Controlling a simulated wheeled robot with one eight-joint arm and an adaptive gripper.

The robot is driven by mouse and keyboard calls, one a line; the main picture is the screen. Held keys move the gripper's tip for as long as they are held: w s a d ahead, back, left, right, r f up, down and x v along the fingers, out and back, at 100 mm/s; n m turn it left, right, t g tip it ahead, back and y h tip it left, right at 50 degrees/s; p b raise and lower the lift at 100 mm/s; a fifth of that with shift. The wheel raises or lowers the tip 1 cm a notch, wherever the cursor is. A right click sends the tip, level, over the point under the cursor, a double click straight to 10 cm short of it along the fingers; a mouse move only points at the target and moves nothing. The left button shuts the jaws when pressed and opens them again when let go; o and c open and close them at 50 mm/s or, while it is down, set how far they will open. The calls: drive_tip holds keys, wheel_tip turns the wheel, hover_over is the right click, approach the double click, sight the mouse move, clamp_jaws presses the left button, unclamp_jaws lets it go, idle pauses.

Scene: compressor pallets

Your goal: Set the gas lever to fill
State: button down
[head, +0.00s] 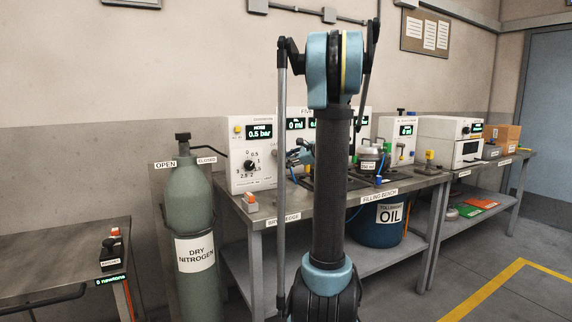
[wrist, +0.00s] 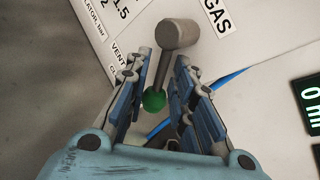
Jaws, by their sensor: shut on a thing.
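The gas lever (wrist: 161,72) shows in the wrist view. It has a grey hub at the top, a thin rod and a green ball knob (wrist: 153,100) at its lower end. My gripper (wrist: 162,64) is shut on the lever, with a finger on each side of the rod and the knob between them. A "GAS" label (wrist: 216,15) is right of the hub. A "VENT" label (wrist: 118,52) is partly hidden by the left finger. No fill label is readable. In the head view my gripper (head: 301,156) is at the panel, and the lever cannot be made out.
A white panel with a dial (head: 248,167) and a 0.5 bar display stands on the filling bench (head: 262,215). A dry nitrogen cylinder (head: 190,225) stands left of it. A vessel (head: 370,160) and an oil drum (head: 375,230) are to the right. A blue hose crosses behind my fingers.

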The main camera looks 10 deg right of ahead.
drive_tip(key=shift+d, duration=0.1)
drive_tip(key=c, duration=1.4)
unclamp_jaws()
drive_tip(key=v, duration=1.1)
drive_tip(key=shift+s+d+r, duration=0.2)
drive_tip(key=shift+d, duration=0.05)
